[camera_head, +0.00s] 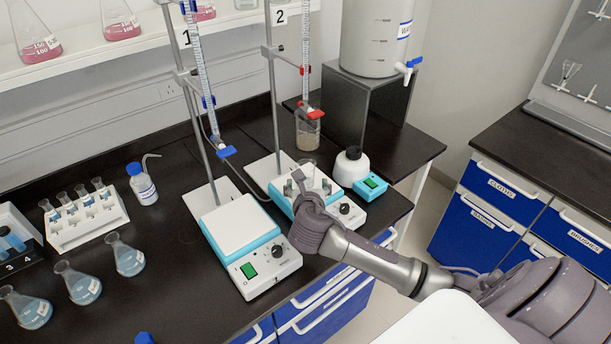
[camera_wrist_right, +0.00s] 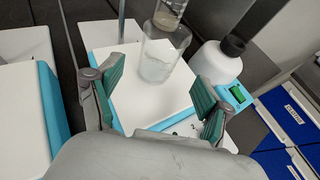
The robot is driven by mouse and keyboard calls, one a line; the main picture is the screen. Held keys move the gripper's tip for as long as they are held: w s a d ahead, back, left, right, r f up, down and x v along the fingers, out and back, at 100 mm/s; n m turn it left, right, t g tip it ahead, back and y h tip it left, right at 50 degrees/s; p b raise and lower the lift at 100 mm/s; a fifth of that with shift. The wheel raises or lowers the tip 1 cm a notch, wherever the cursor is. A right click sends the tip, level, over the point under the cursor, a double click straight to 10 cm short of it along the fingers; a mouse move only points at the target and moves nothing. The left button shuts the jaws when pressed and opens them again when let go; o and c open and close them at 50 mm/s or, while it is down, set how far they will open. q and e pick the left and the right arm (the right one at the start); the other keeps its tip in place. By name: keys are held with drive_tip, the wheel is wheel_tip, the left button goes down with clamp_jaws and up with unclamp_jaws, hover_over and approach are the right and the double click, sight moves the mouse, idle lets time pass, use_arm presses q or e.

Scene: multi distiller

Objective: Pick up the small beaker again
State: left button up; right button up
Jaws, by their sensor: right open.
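A small clear glass beaker (camera_wrist_right: 160,62) stands on the white top of the right hotplate stirrer (camera_wrist_right: 125,95). In the head view the beaker (camera_head: 308,166) shows just beyond my right gripper (camera_head: 304,181), which partly hides it. In the right wrist view my right gripper (camera_wrist_right: 158,98) is open, its green-padded fingers spread to either side, with the beaker beyond the fingertips and nothing between them. My left gripper is not in view.
Stand rods and burettes rise behind. Another stirrer (camera_head: 236,226) is on the left. Flasks (camera_head: 83,287) and a tube rack (camera_head: 86,217) occupy the left bench.

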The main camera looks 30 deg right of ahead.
drive_tip(key=shift+p+x, duration=0.45)
drive_tip(key=shift+x, duration=2.65)
drive_tip(key=shift+a+r, duration=0.15)
drive_tip(key=c, duration=1.4)
drive_tip(key=shift+r, duration=0.1)
